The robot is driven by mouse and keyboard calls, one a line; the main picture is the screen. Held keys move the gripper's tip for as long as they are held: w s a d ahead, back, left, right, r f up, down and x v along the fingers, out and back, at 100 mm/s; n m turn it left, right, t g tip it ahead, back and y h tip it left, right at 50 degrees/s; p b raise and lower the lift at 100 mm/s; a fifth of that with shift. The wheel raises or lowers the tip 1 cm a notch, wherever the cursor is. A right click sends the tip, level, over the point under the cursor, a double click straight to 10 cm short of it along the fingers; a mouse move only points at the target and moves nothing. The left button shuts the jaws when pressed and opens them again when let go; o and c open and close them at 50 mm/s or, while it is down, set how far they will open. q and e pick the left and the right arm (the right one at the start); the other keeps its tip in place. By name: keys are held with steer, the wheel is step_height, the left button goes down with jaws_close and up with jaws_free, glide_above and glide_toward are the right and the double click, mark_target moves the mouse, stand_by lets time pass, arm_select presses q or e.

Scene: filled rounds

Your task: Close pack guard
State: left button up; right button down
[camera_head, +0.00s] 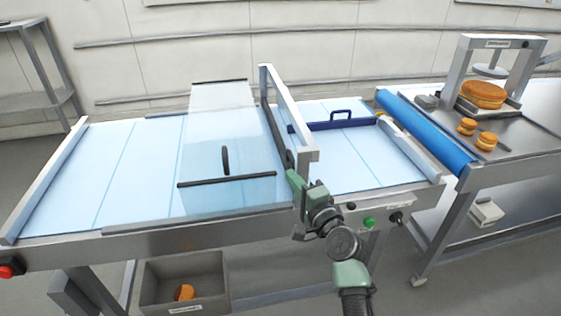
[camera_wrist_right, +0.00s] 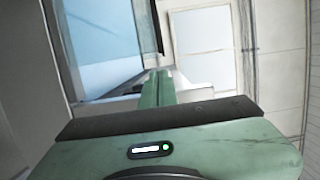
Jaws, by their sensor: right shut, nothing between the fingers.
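A clear guard panel (camera_head: 215,125) stands over the left part of the packing conveyor, with dark strips along its upper and lower edges and a black upright handle (camera_head: 225,160). It looks tilted; I cannot tell its exact angle. A metal frame (camera_head: 287,110) rises to its right. My right gripper (camera_head: 293,180) is shut and empty near the foot of this frame, to the right of the panel's lower edge; I cannot tell whether it touches the frame. Its green fingers also show in the right wrist view (camera_wrist_right: 158,88). My left gripper is not in view.
A dark blue bar with a handle (camera_head: 340,118) lies across the right conveyor section. Green (camera_head: 369,222) and red (camera_head: 7,271) buttons sit on the front. A grey bin (camera_head: 215,270) below holds an orange round. A blue roller (camera_head: 425,130) adjoins a table with filled rounds (camera_head: 482,95).

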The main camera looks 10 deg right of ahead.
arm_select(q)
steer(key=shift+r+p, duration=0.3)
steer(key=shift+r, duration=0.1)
arm_select(e)
steer(key=x, duration=0.7)
steer(key=shift+w, duration=0.3)
steer(key=shift+a, duration=0.1)
